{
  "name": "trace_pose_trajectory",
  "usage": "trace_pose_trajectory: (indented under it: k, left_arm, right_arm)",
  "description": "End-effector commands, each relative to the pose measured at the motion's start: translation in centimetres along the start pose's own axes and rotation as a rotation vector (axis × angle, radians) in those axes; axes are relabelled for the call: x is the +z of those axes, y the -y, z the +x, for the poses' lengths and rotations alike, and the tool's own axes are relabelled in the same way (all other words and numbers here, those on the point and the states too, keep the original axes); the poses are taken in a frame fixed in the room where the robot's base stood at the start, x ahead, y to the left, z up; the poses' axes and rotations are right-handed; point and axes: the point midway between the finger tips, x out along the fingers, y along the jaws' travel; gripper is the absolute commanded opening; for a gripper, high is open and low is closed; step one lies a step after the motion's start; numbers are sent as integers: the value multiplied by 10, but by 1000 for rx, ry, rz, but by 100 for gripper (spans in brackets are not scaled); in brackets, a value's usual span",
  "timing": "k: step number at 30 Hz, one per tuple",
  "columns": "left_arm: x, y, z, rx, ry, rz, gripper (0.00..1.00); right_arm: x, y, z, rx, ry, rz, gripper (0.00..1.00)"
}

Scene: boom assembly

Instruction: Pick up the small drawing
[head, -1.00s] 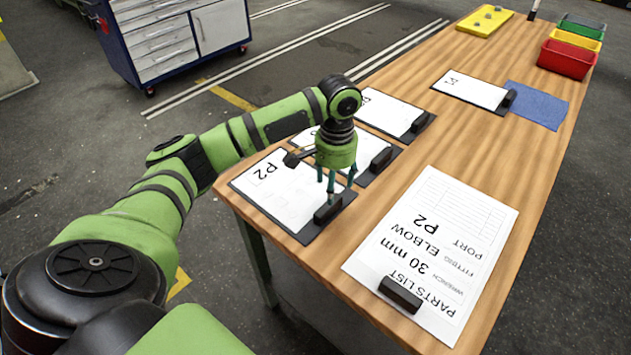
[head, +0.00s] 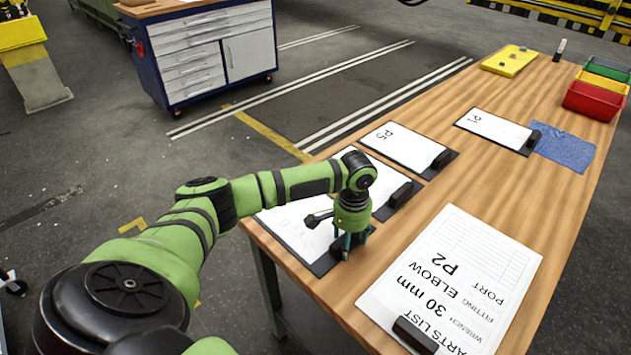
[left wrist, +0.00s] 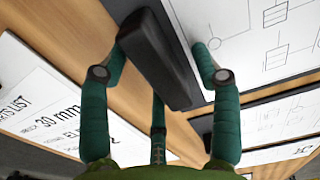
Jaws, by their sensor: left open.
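The nearest small drawing (head: 288,222) is a white sheet on a dark board, lying flat at the table's near left corner. Its black grip block is mostly hidden behind my left gripper (head: 345,250) in the head view. In the left wrist view the black grip block (left wrist: 155,58) lies between the spread green fingers of my left gripper (left wrist: 160,70). The fingers are open, and I see no clear contact. Similar drawings lie behind it: a middle one (head: 376,174), a farther one (head: 402,146) and one near the blue mat (head: 493,129). My right gripper is out of view.
A large parts list sheet (head: 460,270) with a black block lies to the right. A blue mat (head: 566,150), red bin (head: 592,102) and yellow plate (head: 509,61) are at the far end. Bare wood (head: 450,185) separates the drawings and parts list.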

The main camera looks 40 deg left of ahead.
Motion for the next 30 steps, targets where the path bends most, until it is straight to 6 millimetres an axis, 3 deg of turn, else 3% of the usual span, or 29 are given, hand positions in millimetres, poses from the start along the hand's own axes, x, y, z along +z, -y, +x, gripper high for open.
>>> trace_pose_trajectory:
  k: [2, 6, 7, 20, 30]
  left_arm:
    - [0, 0, 0, 0, 0, 0, 63]
    - [0, 0, 0, 1, 0, 0, 7]
    - [0, 0, 0, 1, 0, 0, 0]
    - [-1, 0, -4, 1, -2, 0, 0]
    - [-1, 0, -41, 1, -4, 0, 0]
  right_arm:
    - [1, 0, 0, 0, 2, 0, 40]
    - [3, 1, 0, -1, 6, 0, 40]
    - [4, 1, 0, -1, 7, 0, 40]
    - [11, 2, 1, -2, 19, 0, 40]
    - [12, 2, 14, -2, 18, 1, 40]
